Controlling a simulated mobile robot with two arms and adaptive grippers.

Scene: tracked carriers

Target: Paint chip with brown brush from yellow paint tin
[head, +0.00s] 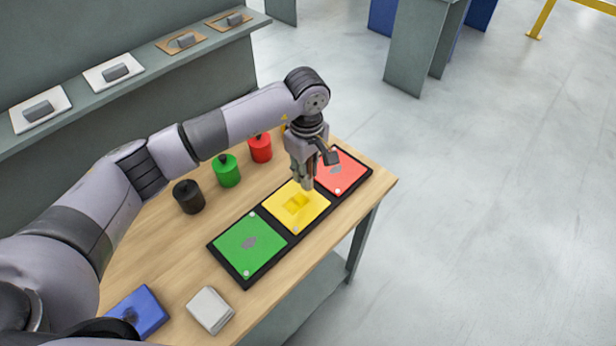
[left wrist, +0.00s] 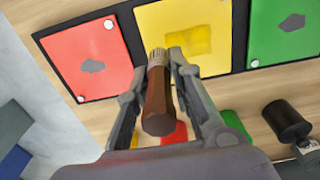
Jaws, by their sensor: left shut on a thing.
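My left gripper (head: 306,184) is shut on the brown brush (left wrist: 158,100), bristle end toward the panels. In the head view it hangs over the back edge of the yellow panel (head: 312,218), and the brush is hard to make out. The yellow panel (left wrist: 160,32) bears a deeper yellow square patch (left wrist: 190,40). Whether the bristles touch the panel I cannot tell. The yellow paint tin (head: 284,128) is mostly hidden behind my arm. My right gripper is not in view.
A black tray (head: 246,284) holds the yellow panel between a green panel (head: 237,258) and a red panel (head: 352,170), each with a grey blotch. Black (head: 188,197), green (head: 226,171) and red (head: 260,148) tins stand behind. A blue block (head: 145,308) and pale pad (head: 210,310) lie in front.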

